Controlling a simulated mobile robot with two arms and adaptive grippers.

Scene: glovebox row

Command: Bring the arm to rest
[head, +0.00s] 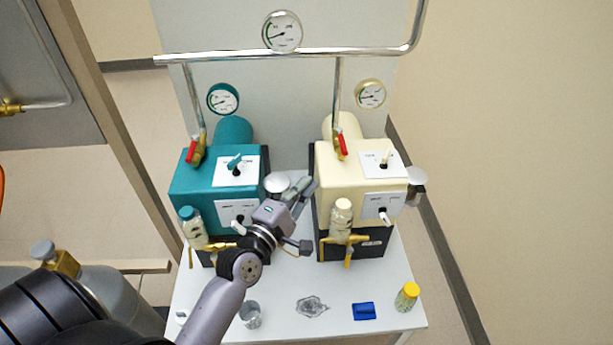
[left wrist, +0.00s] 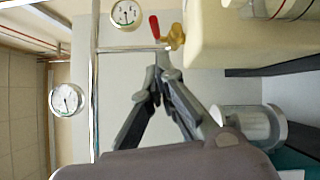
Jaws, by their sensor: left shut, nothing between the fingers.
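My left arm reaches up over the white table from the lower left in the head view. Its gripper (head: 303,188) is in the gap between the teal box (head: 194,181) and the cream box (head: 330,174). In the left wrist view the two dark fingers (left wrist: 157,78) come together at their tips with nothing between them. The cream box (left wrist: 226,38) is at the upper right there, close to the fingers in the picture. The left arm hides part of the table and of the teal box's front. My right gripper is in neither view.
A steel pipe (head: 240,56) with gauges crosses behind the boxes; red-handled valves (head: 339,144) hang from it. On the white table (head: 280,322) are a metal cup (head: 250,314), crumpled foil (head: 312,307), a blue item (head: 364,311) and a yellow-lidded jar (head: 407,297). Glass bottles (head: 341,219) stand at the box fronts.

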